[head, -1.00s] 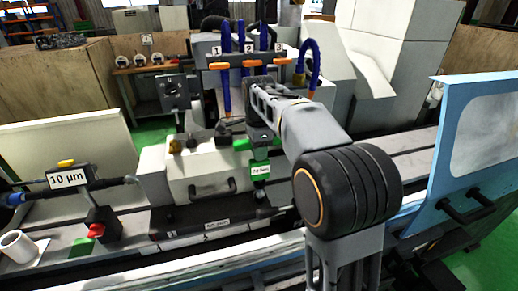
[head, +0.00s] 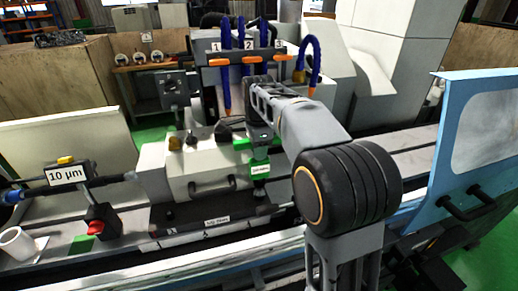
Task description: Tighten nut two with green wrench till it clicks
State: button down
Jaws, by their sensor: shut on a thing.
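My gripper (head: 258,146) points down at the grinder, beyond my arm, at the right end of a pale housing. A green piece (head: 241,144), which looks like part of the green wrench, shows at the gripper's fingers. A green-edged label (head: 260,169) hangs just below. The gripper appears shut on the green wrench. The fingertips are small and partly hidden. I cannot make out nut two or whether the wrench sits on it. A number 2 tag (head: 249,45) is on the bar above, between tags 1 and 3.
Blue hoses (head: 313,62) with orange handles stand behind my gripper. A 10 µm gauge sign (head: 66,175) and a white cup (head: 16,243) are at left. A blue door (head: 470,140) stands at right.

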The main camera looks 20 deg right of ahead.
jog(key=shift+f, duration=0.15)
dwell(0.4)
jog(key=shift+f+m+p, duration=0.1)
jog(key=shift+m+p, duration=0.2)
jog(key=shift+m, duration=0.9)
jog(key=shift+f+m, duration=0.15)
jog(key=shift+m, duration=0.95)
jog(key=shift+m+p, duration=0.95)
jog(key=shift+m, duration=2.15)
jog(key=shift+n, duration=0.5)
jog(key=shift+p, duration=0.35)
